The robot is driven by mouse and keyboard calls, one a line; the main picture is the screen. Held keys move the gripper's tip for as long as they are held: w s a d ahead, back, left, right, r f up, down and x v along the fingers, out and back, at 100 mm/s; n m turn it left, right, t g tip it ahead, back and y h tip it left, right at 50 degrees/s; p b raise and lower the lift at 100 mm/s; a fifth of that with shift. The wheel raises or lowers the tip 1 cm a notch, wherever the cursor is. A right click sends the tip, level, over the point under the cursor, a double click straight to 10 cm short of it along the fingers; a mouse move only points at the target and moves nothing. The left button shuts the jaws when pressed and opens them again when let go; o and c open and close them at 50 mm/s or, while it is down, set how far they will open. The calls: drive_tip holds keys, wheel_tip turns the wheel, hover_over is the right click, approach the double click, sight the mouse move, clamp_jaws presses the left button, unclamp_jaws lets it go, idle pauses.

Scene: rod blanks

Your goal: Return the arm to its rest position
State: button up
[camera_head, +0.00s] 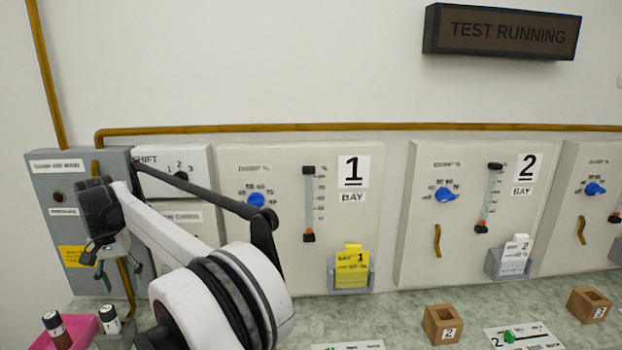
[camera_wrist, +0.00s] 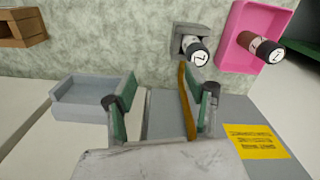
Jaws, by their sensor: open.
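My gripper (camera_head: 118,268) is at the left in the head view, in front of the grey cabinet (camera_head: 66,215) with the yellow label. In the wrist view my gripper (camera_wrist: 163,112) has its two green-padded fingers wide apart with nothing held between them. A brown pipe (camera_wrist: 188,100) shows in the gap, close to the right finger; whether they touch I cannot tell. My arm reaches from the bottom centre up and left across the panels. The rest position itself is not marked in either view.
A pink tray (camera_wrist: 238,30) holds a dark rod (camera_wrist: 262,46). A white, black-topped rod (camera_wrist: 197,50) stands in a grey holder beside it. An open grey tray (camera_wrist: 85,106) lies left of the fingers. Bay panels line the wall under a "TEST RUNNING" sign (camera_head: 502,32). Wooden blocks (camera_head: 443,325) stand on the counter.

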drive_tip(key=w+d+r+b, duration=0.1)
drive_tip(key=w+d+r, duration=0.1)
drive_tip(key=d+r, duration=0.35)
drive_tip(key=w+d+r+m+t+y, duration=0.1)
drive_tip(key=w+d+r, duration=0.1)
drive_tip(key=d, duration=0.6)
drive_tip(key=w+d+r+b, duration=0.1)
drive_tip(key=w+d+r, duration=0.1)
drive_tip(key=d+r, duration=0.3)
drive_tip(key=s+d+r+m+t+b, duration=0.15)
drive_tip(key=s+d, duration=0.25)
drive_tip(key=d, duration=1.1)
drive_tip(key=s+d+r+t, duration=0.15)
drive_tip(key=s+d, duration=0.25)
drive_tip(key=d, duration=1)
drive_tip(key=s+d+f+m+t+b, duration=0.1)
drive_tip(key=s+d+f, duration=0.6)
drive_tip(key=s+d, duration=0.3)
drive_tip(key=s+d+f+t+h+b, duration=0.1)
drive_tip(key=s+d+f+t, duration=0.1)
drive_tip(key=s+d+f, duration=0.5)
drive_tip(key=s+d, duration=0.3)
drive_tip(key=s, duration=0.2)
drive_tip(key=shift+d+f+m, duration=0.2)
drive_tip(key=shift+d+m, duration=0.15)
drive_tip(key=shift+d, duration=0.05)
drive_tip(key=shift+w, duration=0.1)
